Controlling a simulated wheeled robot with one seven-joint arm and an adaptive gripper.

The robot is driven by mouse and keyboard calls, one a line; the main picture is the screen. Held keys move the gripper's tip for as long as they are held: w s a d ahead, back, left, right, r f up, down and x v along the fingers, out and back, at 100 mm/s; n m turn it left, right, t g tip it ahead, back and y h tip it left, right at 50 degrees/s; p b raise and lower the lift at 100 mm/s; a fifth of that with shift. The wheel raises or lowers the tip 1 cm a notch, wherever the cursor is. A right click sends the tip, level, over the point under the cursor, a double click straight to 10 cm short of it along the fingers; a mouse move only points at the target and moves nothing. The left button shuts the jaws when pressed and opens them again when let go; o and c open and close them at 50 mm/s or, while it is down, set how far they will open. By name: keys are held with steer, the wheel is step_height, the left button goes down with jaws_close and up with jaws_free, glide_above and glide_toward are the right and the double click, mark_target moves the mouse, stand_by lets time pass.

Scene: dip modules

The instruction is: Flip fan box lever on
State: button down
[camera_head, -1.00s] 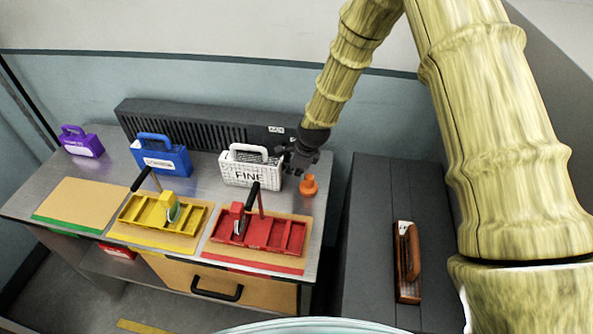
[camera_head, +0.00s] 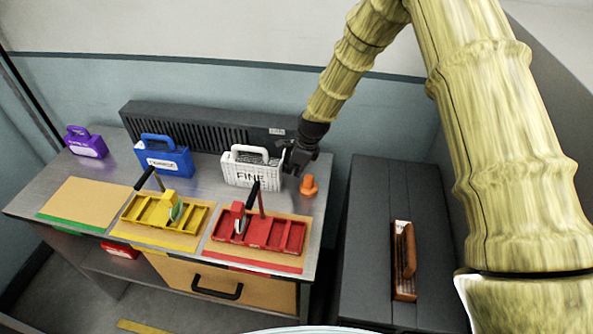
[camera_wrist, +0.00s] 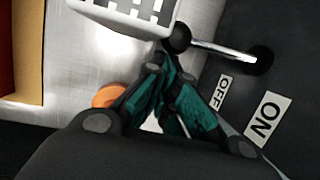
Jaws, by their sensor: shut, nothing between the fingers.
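The fan box (camera_head: 215,125) is a long dark ribbed housing at the back of the workbench. In the wrist view its lever (camera_wrist: 222,48) is a thin metal rod with a black ball knob, coming out of a dark panel. An OFF label (camera_wrist: 222,92) and an ON label (camera_wrist: 265,117) are on that panel. My gripper (camera_head: 297,165) is at the fan box's right end, beside the white case. In the wrist view my gripper (camera_wrist: 167,65) has its dark teal fingers shut and empty, their tips close to the knob. I cannot tell whether they touch it.
A white case (camera_head: 250,170) stands just left of my gripper, and an orange cone-like object (camera_head: 308,186) is just right. Blue (camera_head: 163,157) and purple (camera_head: 86,143) cases stand further left. Yellow and red trays (camera_head: 268,232) lie in front. A dark cabinet (camera_head: 365,250) is on the right.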

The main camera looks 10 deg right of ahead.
steer(key=shift+r+g, duration=0.3)
steer(key=shift+g, duration=0.1)
steer(key=shift+s+a, duration=0.1)
stand_by(1.4)
steer(key=shift+r, duration=0.15)
steer(key=shift+r+p, duration=0.7)
steer(key=shift+r, duration=0.1)
steer(key=p+v, duration=0.6)
steer(key=v, duration=0.3)
steer(key=shift+s+d+r, duration=0.15)
steer(key=shift+d+r, duration=0.15)
steer(key=shift+r, duration=0.05)
